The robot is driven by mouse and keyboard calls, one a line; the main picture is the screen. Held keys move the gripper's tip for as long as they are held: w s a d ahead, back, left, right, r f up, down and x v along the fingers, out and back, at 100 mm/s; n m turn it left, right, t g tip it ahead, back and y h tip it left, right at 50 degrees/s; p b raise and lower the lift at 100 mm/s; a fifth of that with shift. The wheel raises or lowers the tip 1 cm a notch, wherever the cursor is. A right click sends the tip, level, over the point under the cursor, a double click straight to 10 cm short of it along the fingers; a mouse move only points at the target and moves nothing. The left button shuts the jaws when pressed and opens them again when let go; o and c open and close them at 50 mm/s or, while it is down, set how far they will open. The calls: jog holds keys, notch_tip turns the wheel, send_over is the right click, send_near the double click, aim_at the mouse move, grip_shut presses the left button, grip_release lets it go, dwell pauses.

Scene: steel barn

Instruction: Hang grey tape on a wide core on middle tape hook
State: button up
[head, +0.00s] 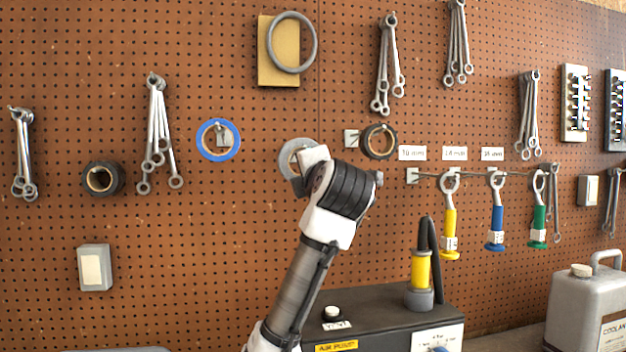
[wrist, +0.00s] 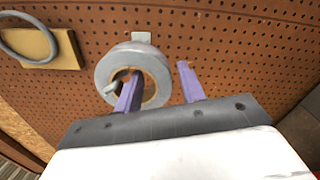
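The grey tape (head: 297,157) is a ring with a wide tan core, against the pegboard between the blue tape and a black tape. In the wrist view the grey tape (wrist: 158,66) has a metal hook (wrist: 111,88) poking into its core, and a pale plate (wrist: 141,37) shows behind its edge. My gripper (wrist: 159,87) is open, with one purple finger inside the core and the other outside the ring, a gap showing beside the outer finger. In the head view my wrist covers part of the tape and the fingers.
Blue tape (head: 206,151) hangs to the left and black tape (head: 368,142) to the right, beside a plate (head: 352,138). Another black roll (head: 116,178) is further left. A yellow block (head: 268,72) with a grey ring is above. The air pump (head: 385,325) stands below.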

jog(key=s+d+b, duration=0.2)
jog(key=s+b, duration=0.2)
jog(key=s, duration=0.9)
jog(key=shift+s+d, duration=0.25)
jog(key=shift+d, duration=0.1)
